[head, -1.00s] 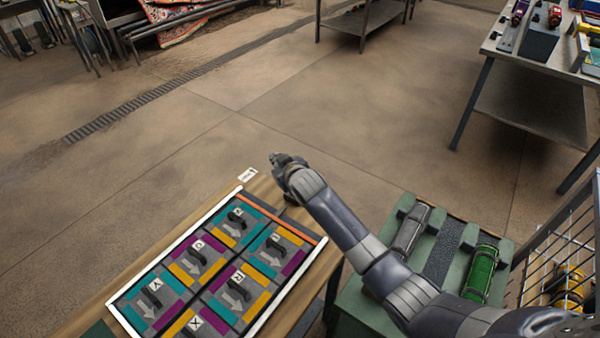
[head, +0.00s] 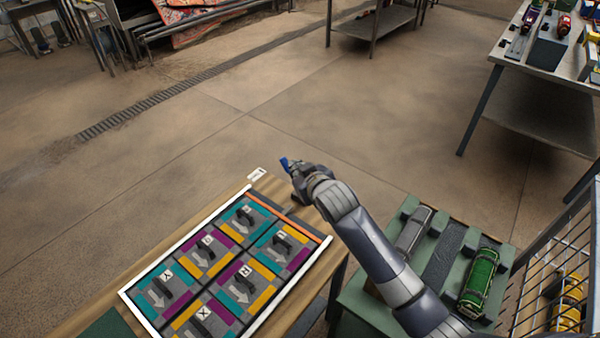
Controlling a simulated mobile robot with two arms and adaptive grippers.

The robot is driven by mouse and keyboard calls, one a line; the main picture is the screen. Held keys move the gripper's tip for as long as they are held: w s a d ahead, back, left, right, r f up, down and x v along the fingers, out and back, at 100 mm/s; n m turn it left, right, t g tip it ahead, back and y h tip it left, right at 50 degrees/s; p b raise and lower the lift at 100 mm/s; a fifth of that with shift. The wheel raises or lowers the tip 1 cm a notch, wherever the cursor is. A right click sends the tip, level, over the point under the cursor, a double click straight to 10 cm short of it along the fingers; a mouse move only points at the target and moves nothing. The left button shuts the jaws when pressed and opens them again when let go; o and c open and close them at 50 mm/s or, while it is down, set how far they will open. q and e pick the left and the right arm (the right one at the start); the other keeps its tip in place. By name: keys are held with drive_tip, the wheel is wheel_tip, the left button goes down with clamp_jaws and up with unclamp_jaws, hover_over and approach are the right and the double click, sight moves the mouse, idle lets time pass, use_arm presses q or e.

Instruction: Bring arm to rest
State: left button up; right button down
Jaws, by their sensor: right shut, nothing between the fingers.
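My right arm reaches in from the lower right. Its gripper (head: 287,164) is shut and empty, above the far right end of the wooden bench, near the coloured board. A small blue part shows at the gripper's tip; the fingers are small and partly hidden by the wrist. My left gripper is not in view.
The board (head: 124,292) has a white edge, coloured blocks and several dark handles on lettered panels. It lies on the wooden bench (head: 85,310). A wire rack (head: 540,285) stands right. Open floor lies beyond.

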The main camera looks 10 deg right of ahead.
drive_tip(key=s+d+f+m+g, duration=0.1)
drive_tip(key=s+d+f+g, duration=0.2)
drive_tip(key=s, duration=1)
drive_tip(key=s+d+f+m+g+h, duration=0.1)
drive_tip(key=s+f+g, duration=0.25)
drive_tip(key=s, duration=1.05)
drive_tip(key=s+d+f+g, duration=0.2)
drive_tip(key=s+f+g, duration=0.15)
drive_tip(key=s, duration=0.95)
wheel_tip(320, 180, down, 29)
drive_tip(key=s+b, duration=0.2)
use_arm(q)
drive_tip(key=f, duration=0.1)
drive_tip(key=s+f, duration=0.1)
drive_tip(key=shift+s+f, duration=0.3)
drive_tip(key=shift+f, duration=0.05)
use_arm(e)
drive_tip(key=s+d+f+g, duration=0.1)
drive_tip(key=s+d+f, duration=0.1)
drive_tip(key=s+f, duration=1.4)
drive_tip(key=shift+s+d+f+g+h, duration=0.15)
drive_tip(key=shift+d+f+g+h, duration=0.15)
drive_tip(key=shift+d+g, duration=0.1)
